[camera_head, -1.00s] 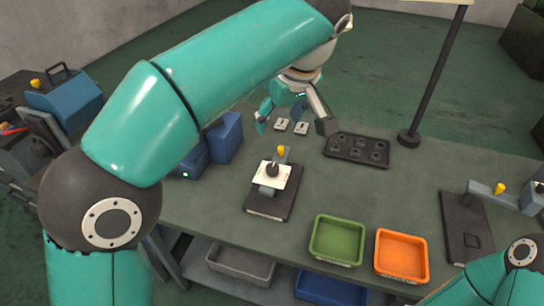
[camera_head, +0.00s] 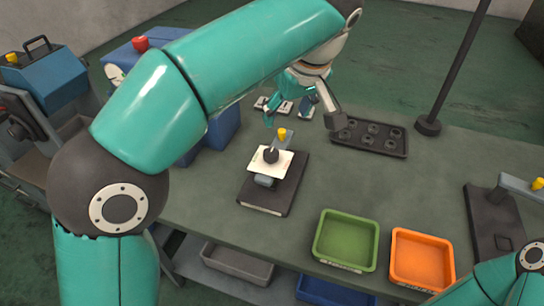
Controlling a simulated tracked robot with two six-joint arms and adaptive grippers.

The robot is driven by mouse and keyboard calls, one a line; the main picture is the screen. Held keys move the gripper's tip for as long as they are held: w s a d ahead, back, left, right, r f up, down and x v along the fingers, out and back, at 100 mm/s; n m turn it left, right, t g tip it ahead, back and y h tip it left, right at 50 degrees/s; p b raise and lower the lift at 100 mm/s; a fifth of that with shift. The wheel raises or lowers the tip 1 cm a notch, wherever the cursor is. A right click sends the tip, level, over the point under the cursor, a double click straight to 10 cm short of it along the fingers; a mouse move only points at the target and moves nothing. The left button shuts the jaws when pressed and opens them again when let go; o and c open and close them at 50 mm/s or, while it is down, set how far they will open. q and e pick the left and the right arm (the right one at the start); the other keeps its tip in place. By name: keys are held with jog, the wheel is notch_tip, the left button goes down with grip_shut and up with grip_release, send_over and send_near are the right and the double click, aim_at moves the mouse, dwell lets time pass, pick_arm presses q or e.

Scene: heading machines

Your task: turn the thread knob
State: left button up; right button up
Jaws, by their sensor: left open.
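A small fixture with a black base (camera_head: 272,197) stands on the table. It carries a white plate (camera_head: 268,163), a black knob (camera_head: 271,155) on the plate and a yellow knob (camera_head: 282,134) at its back. I cannot tell for sure which knob is the thread knob. My left gripper (camera_head: 303,115) is open, its fingers pointing down and spread above the table behind the fixture. It appears apart from the fixture, with nothing visible between its fingers. Of my right arm, only a teal link shows at the lower right corner; its gripper is out of view.
Small metal plates (camera_head: 273,106) lie behind the left gripper. A black tray with round holes (camera_head: 368,137) is to the right, near a dark post (camera_head: 428,124). Green (camera_head: 346,240) and orange (camera_head: 421,260) bins stand at the front. Another black fixture (camera_head: 492,225) is at the right.

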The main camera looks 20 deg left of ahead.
aim_at(271, 152)
pick_arm(q)
jog(key=x, duration=1.6)
jog(key=shift+a+f+b, duration=0.2)
jog(key=shift+f+b, duration=0.1)
jog(key=shift+f, duration=0.05)
jog(key=shift+c, duration=0.2)
jog(key=c, duration=1.1)
